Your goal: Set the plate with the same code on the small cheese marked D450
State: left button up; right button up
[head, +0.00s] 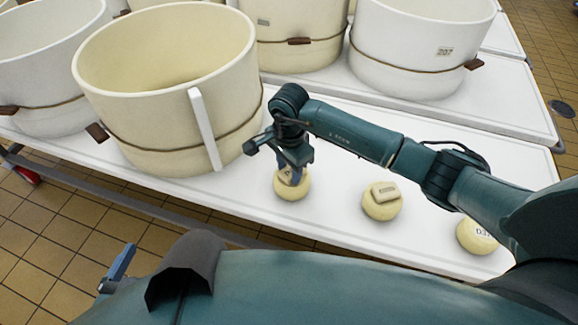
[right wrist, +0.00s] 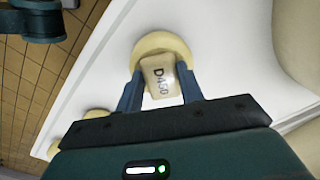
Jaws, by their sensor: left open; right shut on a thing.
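A pale plate reading D450 (right wrist: 160,82) is between the fingers of my right gripper (right wrist: 160,74), which is shut on it. It also shows in the head view, below that gripper (head: 291,168). The plate is over a small round yellowish cheese (head: 292,190), which shows behind it in the right wrist view (right wrist: 160,45). I cannot tell whether plate and cheese touch; no code shows on this cheese. A second small cheese (head: 382,207) bears a plate (head: 383,191). A third (head: 477,237) has dark, partly hidden markings. My left gripper (head: 118,268) is open and empty at lower left, partly hidden.
The small cheeses stand along the front of a white table (head: 335,222). Large cream and white tubs with brown bands stand behind, the nearest (head: 150,100) left of my right gripper. A white upright strip (head: 204,130) is against that tub. Tiled floor lies in front.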

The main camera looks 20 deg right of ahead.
jog(key=o, duration=1.1)
jog(key=shift+c, duration=0.2)
